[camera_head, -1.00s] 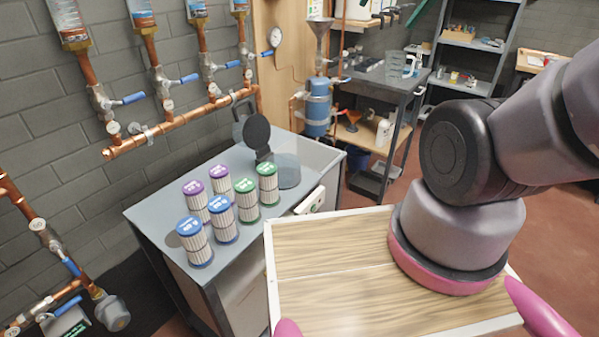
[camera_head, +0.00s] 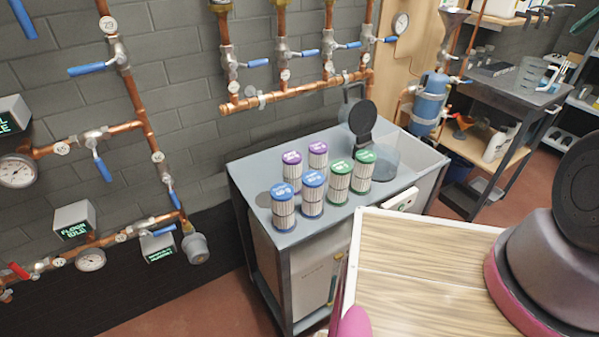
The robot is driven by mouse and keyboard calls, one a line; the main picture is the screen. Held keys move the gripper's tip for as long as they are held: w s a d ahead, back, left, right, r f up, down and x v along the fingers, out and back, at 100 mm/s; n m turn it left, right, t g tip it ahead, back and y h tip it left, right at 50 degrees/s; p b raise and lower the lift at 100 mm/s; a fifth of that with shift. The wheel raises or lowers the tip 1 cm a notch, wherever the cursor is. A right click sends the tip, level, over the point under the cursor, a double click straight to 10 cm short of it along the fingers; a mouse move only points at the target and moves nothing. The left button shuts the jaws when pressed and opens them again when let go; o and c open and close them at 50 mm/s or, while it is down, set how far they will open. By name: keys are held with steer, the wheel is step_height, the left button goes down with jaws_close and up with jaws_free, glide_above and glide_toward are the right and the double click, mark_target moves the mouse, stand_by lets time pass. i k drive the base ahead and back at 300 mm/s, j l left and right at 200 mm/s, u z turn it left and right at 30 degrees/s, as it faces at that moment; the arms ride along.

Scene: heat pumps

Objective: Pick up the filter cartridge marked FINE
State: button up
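Filter cartridges with white pleated sides and coloured caps stand upright on a grey bench (camera_head: 246,176). Two have purple caps, at the back left (camera_head: 291,170) and beside it (camera_head: 317,155). Two have blue caps, the front one (camera_head: 283,207) and one to its right (camera_head: 313,193). Two have green caps, one nearer (camera_head: 339,183) and one farther right (camera_head: 362,172). The cap lettering is too small to read, so I cannot tell which says FINE. My gripper is not in view; only part of my arm shows at the lower right.
A clear round vessel (camera_head: 384,158) with a raised black lid (camera_head: 362,118) stands behind the green caps. A wood-topped surface (camera_head: 420,270) fills the lower right. Copper pipes with blue-handled valves (camera_head: 287,90) run along the wall. Red floor (camera_head: 190,300) lies open left of the bench.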

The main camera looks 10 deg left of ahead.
mark_target(292, 160)
steer(key=k+j+z, duration=0.1)
steer(key=k+j, duration=0.45)
steer(key=j, duration=0.15)
steer(key=k+j+z, duration=0.15)
steer(key=k+j, duration=0.1)
steer(key=j, duration=0.1)
